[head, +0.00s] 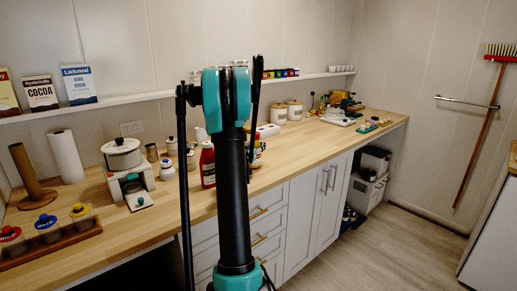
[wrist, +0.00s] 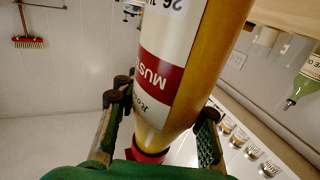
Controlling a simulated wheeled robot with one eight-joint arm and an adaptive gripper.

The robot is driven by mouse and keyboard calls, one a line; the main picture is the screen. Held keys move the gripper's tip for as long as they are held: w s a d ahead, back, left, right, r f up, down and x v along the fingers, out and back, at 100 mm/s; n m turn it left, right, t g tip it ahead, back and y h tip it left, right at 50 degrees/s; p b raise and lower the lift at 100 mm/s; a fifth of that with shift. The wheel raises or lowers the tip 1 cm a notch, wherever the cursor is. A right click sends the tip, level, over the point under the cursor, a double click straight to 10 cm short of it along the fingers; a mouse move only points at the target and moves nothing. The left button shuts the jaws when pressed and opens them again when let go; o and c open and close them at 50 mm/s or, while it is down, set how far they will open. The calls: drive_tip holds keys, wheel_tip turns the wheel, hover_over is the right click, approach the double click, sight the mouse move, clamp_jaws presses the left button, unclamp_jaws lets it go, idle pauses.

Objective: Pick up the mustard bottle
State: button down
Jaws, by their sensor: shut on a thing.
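The mustard bottle (wrist: 190,45) fills the middle of the wrist view. It has a yellow-brown body, a white and red label reading "MUS…" and a red cap low in the picture. My gripper (wrist: 162,105) is shut on it, with one dark-padded finger on each side of the part near the cap. In the head view my black and teal arm stands upright in front of the counter and hides the gripper. A small white, red and yellow patch shows just right of the arm there; I cannot tell if it is the bottle.
On the wooden counter (head: 165,200), a red bottle (head: 207,167) stands close left of my arm. A white pot (head: 122,153) on a small stove is farther left. Pale canisters (head: 279,113) stand behind. A wall shelf (head: 150,97) runs above. Floor is clear at right.

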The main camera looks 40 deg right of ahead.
wheel_tip(320, 180, up, 32)
drive_tip(key=shift+f, duration=0.2)
idle(1.3)
drive_tip(key=shift+f, duration=0.15)
drive_tip(key=shift+f+m, duration=8.6)
drive_tip(key=shift+m, duration=0.4)
drive_tip(key=shift+f+m, duration=8.55)
drive_tip(key=shift+m, duration=0.45)
